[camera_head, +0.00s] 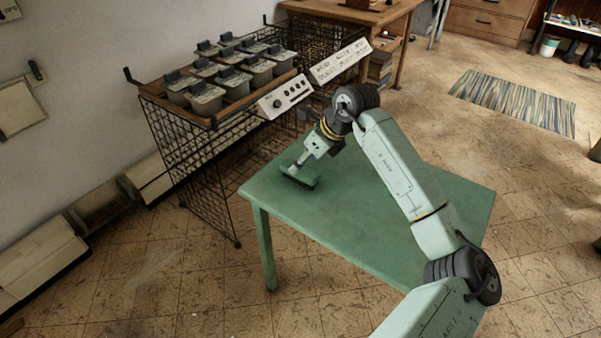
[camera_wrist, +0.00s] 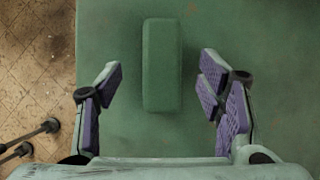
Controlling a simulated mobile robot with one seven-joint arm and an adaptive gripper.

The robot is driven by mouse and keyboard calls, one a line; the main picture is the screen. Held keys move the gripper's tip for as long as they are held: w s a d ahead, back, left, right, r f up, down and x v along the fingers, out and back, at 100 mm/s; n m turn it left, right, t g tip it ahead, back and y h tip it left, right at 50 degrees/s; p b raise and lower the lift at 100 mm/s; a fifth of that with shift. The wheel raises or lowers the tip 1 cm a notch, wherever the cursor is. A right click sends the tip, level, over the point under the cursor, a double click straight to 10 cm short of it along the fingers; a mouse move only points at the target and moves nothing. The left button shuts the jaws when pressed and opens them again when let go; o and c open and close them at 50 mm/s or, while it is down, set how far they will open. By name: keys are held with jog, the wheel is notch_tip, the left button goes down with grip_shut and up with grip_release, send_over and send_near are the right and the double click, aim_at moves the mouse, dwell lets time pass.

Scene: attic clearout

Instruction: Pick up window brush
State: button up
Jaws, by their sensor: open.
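The window brush (camera_head: 300,178) appears as a small dark green block lying near the left end of the green table (camera_head: 385,215). In the wrist view the brush (camera_wrist: 162,45) is a plain green oblong, long side running up and down the picture. My gripper (camera_head: 304,160) is over the brush, pointing down. In the wrist view my gripper (camera_wrist: 160,72) is open, with one purple-padded finger on each side of the brush and a gap on both sides. Bristles and any handle are not visible.
A wire-mesh stand (camera_head: 185,150) with several grey lidded pots and a control panel (camera_head: 285,95) is close behind the table's left end. The table top to the right is bare. A wooden desk (camera_head: 385,15) and a striped rug (camera_head: 515,103) lie farther back.

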aim_at(301, 169)
jog(key=x, duration=0.1)
jog(key=p+x, duration=0.1)
jog(key=x, duration=0.3)
jog(key=shift+d+f, duration=0.3)
jog(key=shift+f, duration=0.05)
jog(key=shift+s, duration=0.1)
jog(key=shift+f, duration=0.25)
jog(key=shift+c, duration=0.2)
dwell(0.3)
jog(key=c, duration=1.4)
jog(key=shift+r, duration=0.1)
